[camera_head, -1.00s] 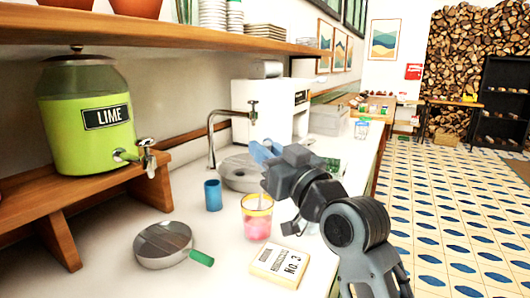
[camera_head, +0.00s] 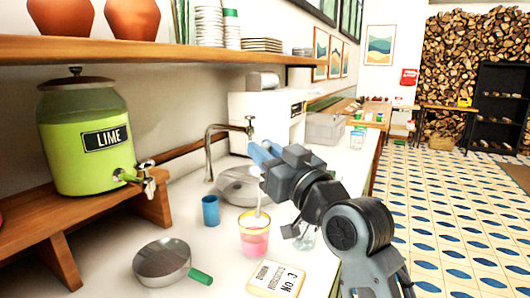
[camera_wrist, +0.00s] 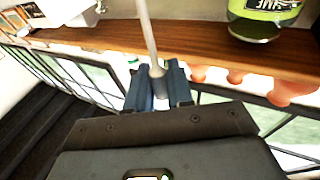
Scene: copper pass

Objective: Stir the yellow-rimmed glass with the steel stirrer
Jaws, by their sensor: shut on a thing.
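The yellow-rimmed glass (camera_head: 254,241) stands upright on the white counter with pink liquid in it. My gripper (camera_head: 262,155) is above the glass, its blue fingers shut on the steel stirrer (camera_head: 259,204). The stirrer hangs down from the gripper to the glass, and its lower end appears to be inside the rim; how deep it reaches I cannot tell. In the wrist view, the steel rod (camera_wrist: 148,32) runs between the two blue fingers (camera_wrist: 157,88).
A blue cup (camera_head: 211,211) stands just left of the glass and a green-handled pan (camera_head: 163,262) in front-left. A No. 3 block (camera_head: 275,279) lies in front. A tap (camera_head: 209,150), sink bowl (camera_head: 238,187) and lime dispenser (camera_head: 80,150) are behind and left. A clear vessel (camera_head: 306,235) is partly behind my arm.

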